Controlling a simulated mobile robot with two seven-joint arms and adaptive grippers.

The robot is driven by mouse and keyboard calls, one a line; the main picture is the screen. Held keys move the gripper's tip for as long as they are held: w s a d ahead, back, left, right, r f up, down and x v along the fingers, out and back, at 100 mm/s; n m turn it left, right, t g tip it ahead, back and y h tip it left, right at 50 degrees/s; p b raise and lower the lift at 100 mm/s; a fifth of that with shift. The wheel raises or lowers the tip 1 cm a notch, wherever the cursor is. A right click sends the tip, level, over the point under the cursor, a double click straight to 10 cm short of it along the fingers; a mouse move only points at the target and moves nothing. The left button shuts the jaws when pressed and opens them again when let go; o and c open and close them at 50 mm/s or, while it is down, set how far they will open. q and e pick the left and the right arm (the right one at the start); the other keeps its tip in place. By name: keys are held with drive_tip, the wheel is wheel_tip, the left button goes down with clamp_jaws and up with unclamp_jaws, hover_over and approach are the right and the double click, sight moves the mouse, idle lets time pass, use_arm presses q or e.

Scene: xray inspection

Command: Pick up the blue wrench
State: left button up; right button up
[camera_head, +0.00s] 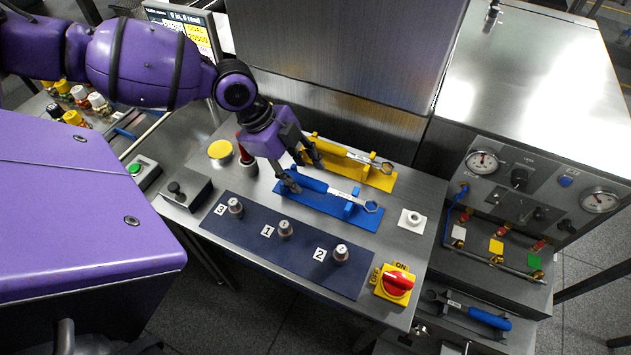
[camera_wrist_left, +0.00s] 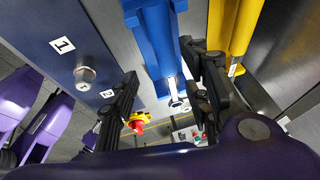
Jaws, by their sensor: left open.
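The blue wrench (camera_head: 311,182) lies on a blue holder (camera_head: 318,212) on the steel bench, its metal ring end pointing right. My left gripper (camera_head: 303,173) is open over the handle's left end, with one finger on the near side and the other on the far side. In the left wrist view the blue handle (camera_wrist_left: 157,40) shows between the two open fingers (camera_wrist_left: 163,80), and the ring end lies lower in the picture. I cannot tell whether the fingers touch the handle. My right gripper is not in view.
A yellow wrench (camera_head: 335,148) on a yellow holder lies close behind. A dark blue strip (camera_head: 262,248) with several knobs lies in front. A red switch (camera_head: 397,283) stands front right. Another blue-handled wrench (camera_head: 488,317) lies lower right. A steel cabinet (camera_head: 350,60) stands behind.

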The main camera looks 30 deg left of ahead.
sight(311, 181)
use_arm(q)
drive_tip(key=f, duration=0.1)
drive_tip(key=w+d+f, duration=0.1)
drive_tip(key=f, duration=0.1)
drive_tip(key=shift+w+d+f, duration=0.15)
drive_tip(key=shift+w+f, duration=0.15)
drive_tip(key=shift+w, duration=0.1)
drive_tip(key=shift+d+f, duration=0.1)
drive_tip(key=shift+f, duration=0.15)
clamp_jaws()
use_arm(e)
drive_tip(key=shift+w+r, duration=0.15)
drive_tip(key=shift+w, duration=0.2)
